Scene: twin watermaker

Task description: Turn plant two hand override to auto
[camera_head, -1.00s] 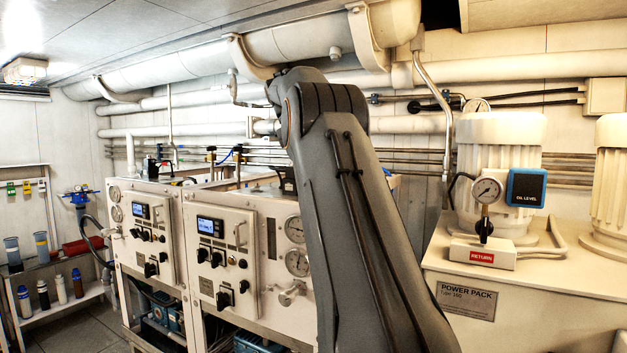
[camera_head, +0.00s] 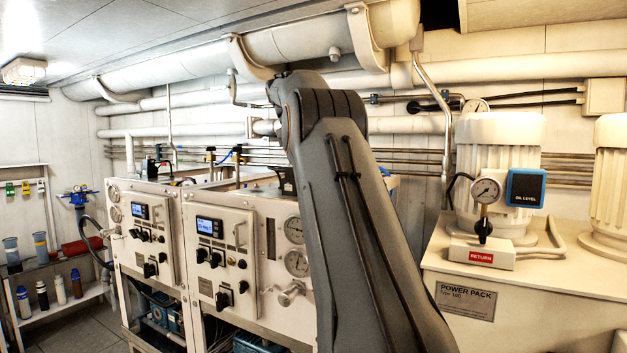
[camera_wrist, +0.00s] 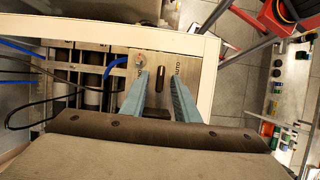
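In the wrist view, a pale plate (camera_wrist: 149,56) on top of a white-edged cabinet carries a small dark upright lever or slot (camera_wrist: 159,76), likely the hand override. My gripper (camera_wrist: 158,85) is open, one blue-grey finger on each side of the dark piece, with visible gaps. I cannot tell how far the fingertips are above the plate. In the head view my arm hides the gripper. Two plant cabinets show there, a left one (camera_head: 162,213) and a nearer one (camera_head: 240,219).
Blue and black hoses (camera_wrist: 33,48) run beside the plate, left of the fingers. The cabinet's white rim (camera_wrist: 209,75) lies to their right, with floor beyond. A shelf of bottles (camera_head: 70,306) stands at the far left, and a power pack (camera_head: 540,290) on the right.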

